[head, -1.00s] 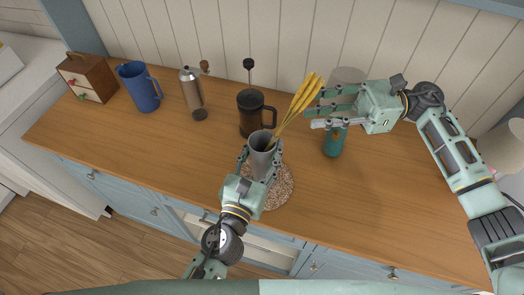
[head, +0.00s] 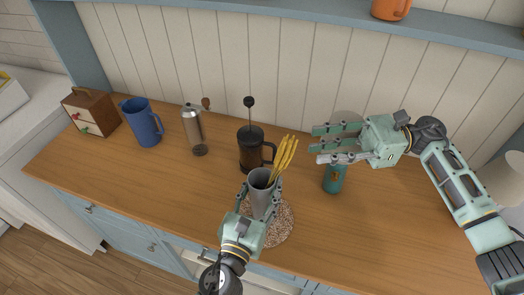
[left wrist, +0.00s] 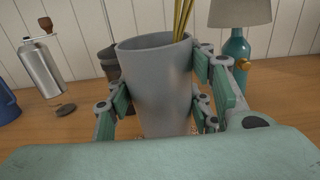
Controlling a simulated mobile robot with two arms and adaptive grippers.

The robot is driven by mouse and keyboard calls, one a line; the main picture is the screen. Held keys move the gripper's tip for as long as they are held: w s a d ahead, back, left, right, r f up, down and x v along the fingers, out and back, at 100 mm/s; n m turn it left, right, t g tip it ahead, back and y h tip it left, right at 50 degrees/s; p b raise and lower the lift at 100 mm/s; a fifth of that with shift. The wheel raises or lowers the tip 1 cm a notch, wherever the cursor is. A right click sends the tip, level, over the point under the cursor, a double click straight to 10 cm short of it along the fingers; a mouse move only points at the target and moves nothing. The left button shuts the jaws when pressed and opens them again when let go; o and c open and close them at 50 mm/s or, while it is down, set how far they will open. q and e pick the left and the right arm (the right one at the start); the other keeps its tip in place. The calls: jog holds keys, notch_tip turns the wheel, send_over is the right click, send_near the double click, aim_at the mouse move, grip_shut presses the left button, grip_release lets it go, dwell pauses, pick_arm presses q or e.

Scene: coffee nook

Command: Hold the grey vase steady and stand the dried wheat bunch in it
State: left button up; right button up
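The grey vase (head: 262,190) stands upright on a round speckled mat (head: 281,229). My left gripper (head: 261,192) is shut around the vase from the front; in the left wrist view its fingers press on both sides of the vase (left wrist: 157,90). The dried wheat bunch (head: 285,157) stands in the vase, leaning to the right, its stems (left wrist: 183,20) inside the rim. Its lower ends are hidden by the vase wall. My right gripper (head: 322,144) is open and empty, to the right of the wheat and apart from it.
A dark French press (head: 250,150) stands just behind the vase. A teal lamp (head: 334,180) stands below my right gripper, its shade partly hidden. The counter's front left is clear.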

pick_arm(q)
jog(key=o, duration=0.5)
